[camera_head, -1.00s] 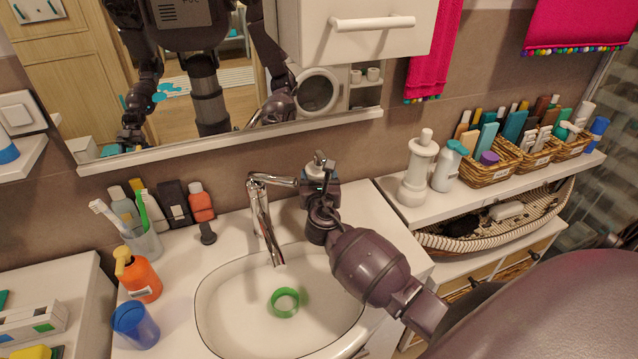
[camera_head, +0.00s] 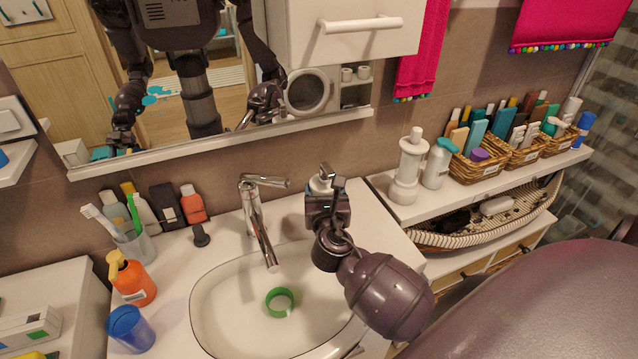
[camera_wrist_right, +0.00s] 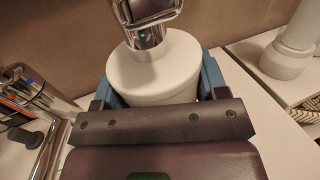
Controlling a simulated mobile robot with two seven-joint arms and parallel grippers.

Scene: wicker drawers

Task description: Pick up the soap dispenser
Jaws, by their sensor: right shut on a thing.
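The soap dispenser is a white round container with a chrome pump top. It fills the upper middle of the right wrist view (camera_wrist_right: 153,72), between the two blue fingers. In the head view its top (camera_head: 319,184) shows just above my right gripper (camera_head: 326,200), which hides most of it. My right gripper is shut on the dispenser at the back of the sink counter, right of the tap. The dispenser looks upright; I cannot tell whether its base touches the counter. My left gripper is not directly in view.
The chrome tap (camera_head: 256,222) stands close to the left, over the sink (camera_head: 215,290) with a green ring (camera_head: 279,302) in it. An orange pump bottle (camera_head: 132,279) and blue cup (camera_head: 130,328) stand at left. A shelf with white bottles (camera_head: 407,168) and baskets (camera_head: 478,172) is at right.

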